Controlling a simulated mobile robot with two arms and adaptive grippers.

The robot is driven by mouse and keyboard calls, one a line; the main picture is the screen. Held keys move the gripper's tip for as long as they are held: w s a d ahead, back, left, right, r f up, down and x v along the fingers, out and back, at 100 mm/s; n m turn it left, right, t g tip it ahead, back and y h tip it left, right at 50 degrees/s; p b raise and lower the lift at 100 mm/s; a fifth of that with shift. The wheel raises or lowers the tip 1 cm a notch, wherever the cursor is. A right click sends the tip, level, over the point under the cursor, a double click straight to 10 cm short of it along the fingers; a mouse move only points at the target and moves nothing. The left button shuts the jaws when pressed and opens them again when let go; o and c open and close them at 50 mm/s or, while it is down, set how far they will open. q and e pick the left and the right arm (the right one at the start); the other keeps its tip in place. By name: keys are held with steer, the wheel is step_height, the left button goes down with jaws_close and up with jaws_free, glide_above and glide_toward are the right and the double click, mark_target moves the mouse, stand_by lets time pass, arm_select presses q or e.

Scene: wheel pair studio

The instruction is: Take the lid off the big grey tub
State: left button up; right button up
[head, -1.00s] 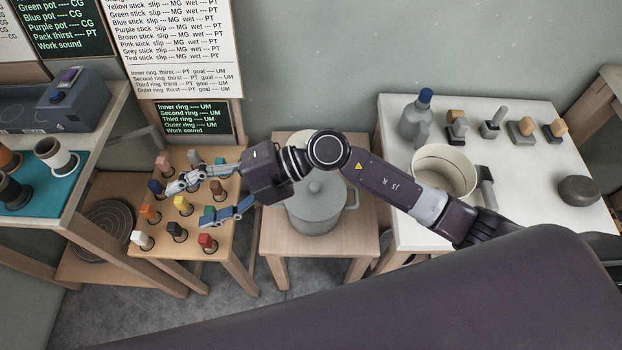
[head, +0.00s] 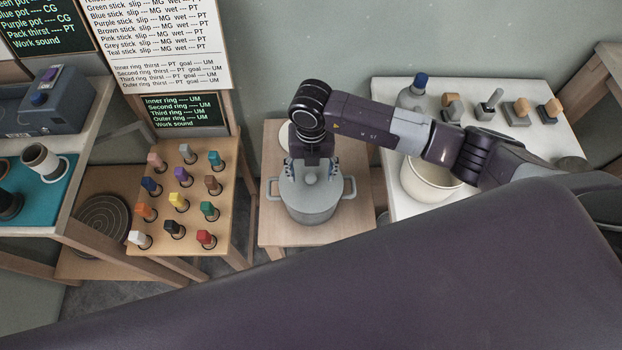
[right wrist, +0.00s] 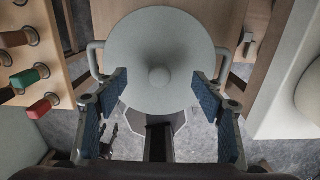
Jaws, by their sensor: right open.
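The big grey tub (head: 312,213) stands on a small wooden table, with a loop handle on each side. Its round grey lid (head: 318,190) is on it. In the right wrist view the lid (right wrist: 160,40) faces the camera, with a round knob (right wrist: 159,77) at its middle. My right gripper (head: 312,172) points down over the lid. Its fingers are open, and in the right wrist view the blue pads (right wrist: 160,100) stand apart on either side of the knob's line. I cannot tell any contact with the knob. My left gripper is not in view.
A wooden rack (head: 163,217) of several coloured sticks stands left of the tub's table (head: 272,228). A pale round object (head: 285,138) sits behind the tub.

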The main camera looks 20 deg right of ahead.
steer(key=shift+f, duration=1.25)
steer(key=shift+s, duration=0.1)
jaws_close()
